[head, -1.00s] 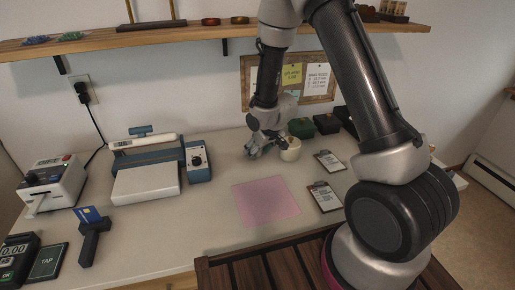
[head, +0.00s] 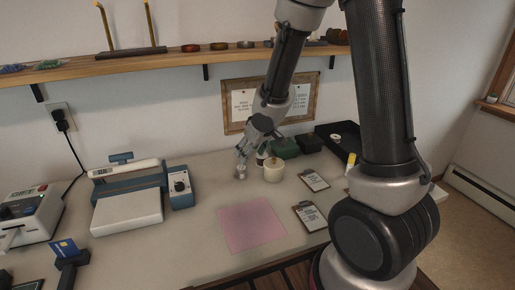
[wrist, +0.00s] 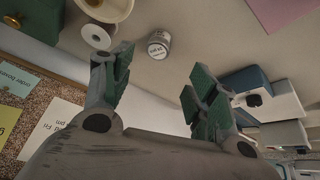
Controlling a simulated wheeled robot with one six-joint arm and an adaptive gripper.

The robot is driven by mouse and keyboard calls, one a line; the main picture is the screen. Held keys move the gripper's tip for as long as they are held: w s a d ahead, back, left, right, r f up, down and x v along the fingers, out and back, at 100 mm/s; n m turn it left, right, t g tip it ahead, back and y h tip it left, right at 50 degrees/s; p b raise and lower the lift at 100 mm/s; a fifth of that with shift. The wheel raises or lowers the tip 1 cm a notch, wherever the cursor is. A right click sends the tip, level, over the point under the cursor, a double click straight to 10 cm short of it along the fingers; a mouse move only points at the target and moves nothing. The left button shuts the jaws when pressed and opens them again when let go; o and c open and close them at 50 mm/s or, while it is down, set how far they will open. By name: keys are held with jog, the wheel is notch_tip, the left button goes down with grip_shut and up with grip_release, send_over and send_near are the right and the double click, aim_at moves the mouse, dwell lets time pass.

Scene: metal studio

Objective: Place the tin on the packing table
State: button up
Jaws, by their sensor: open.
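The tin, a small grey cylinder with a pale printed label, stands upright on the light worktable in the wrist view (wrist: 159,46) and shows as a small shape in the head view (head: 240,173). My gripper (wrist: 158,72) is open and empty, its green-padded fingers spread apart, with the tin beyond the gap between the fingertips. In the head view my gripper (head: 246,152) is just above the tin. I cannot tell which surface is the packing table; a dark wooden slatted top (head: 285,278) shows at the front.
A cream pot (head: 273,171) stands close right of the tin, with a white roll (wrist: 97,37) beside it. Green (head: 285,147) and black boxes are behind. Clipboards (head: 313,180) lie right. A pink sheet (head: 251,227) lies in front. A blue-and-white device (head: 128,200) is left.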

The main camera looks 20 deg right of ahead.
jog(key=s+d+r+m+h, duration=0.3)
jog(key=s+d+r, duration=0.5)
jog(key=d+r, duration=0.4)
jog(key=s+r, duration=0.4)
jog(key=s, duration=0.5)
jog(key=s+r+m+g+y, duration=0.1)
jog(key=s+r, duration=0.2)
jog(key=s, duration=0.6)
jog(key=shift+s+d+r+m, duration=0.3)
jog(key=shift+r, duration=0.1)
